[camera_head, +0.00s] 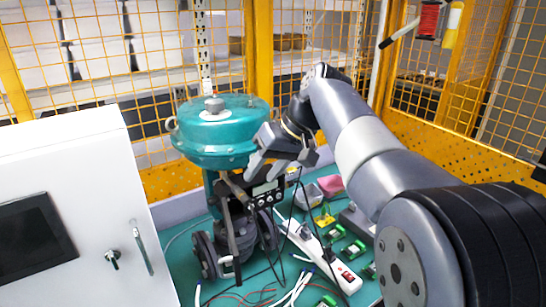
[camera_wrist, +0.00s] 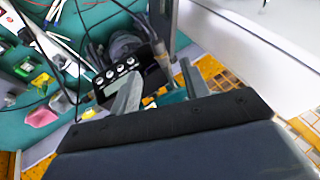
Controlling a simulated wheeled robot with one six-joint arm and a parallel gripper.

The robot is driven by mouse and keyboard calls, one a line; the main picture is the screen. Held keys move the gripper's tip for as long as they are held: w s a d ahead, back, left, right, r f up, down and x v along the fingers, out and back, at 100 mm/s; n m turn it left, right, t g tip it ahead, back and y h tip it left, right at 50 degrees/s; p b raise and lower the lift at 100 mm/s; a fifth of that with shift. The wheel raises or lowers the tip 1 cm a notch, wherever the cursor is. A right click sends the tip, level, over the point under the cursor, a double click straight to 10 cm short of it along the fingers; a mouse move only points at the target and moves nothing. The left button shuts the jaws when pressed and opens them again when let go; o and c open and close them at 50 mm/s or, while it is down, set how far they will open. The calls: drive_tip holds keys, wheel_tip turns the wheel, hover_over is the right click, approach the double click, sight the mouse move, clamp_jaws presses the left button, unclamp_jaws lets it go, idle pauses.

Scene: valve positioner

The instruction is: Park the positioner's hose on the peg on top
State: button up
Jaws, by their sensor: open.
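The valve has a round teal actuator (camera_head: 222,140) on top, with a short grey peg (camera_head: 214,104) standing at its centre. The black positioner (camera_head: 266,194), with a small display and round buttons, sits below it; it also shows in the wrist view (camera_wrist: 118,80). A grey hose (camera_head: 232,225) appears to hang down beside the positioner; its upper end is partly hidden by my gripper. My gripper (camera_head: 252,168) is open, its fingers beside the positioner and below the actuator's rim. In the wrist view the fingers (camera_wrist: 160,72) are apart; I cannot tell whether either touches the hose.
A white cabinet (camera_head: 70,200) with a dark screen stands at the left. A white power strip (camera_head: 320,252), green terminal blocks (camera_head: 355,248) and loose cables lie on the teal table. Yellow mesh fencing (camera_head: 150,60) stands behind. The space above the actuator is clear.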

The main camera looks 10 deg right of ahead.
sight(246, 195)
drive_tip(key=x, duration=0.6)
drive_tip(key=shift+w+a+f, duration=0.1)
drive_tip(key=shift+a+f, duration=0.1)
drive_tip(key=shift+f, duration=0.15)
drive_tip(key=shift+c, duration=0.3)
clamp_jaws()
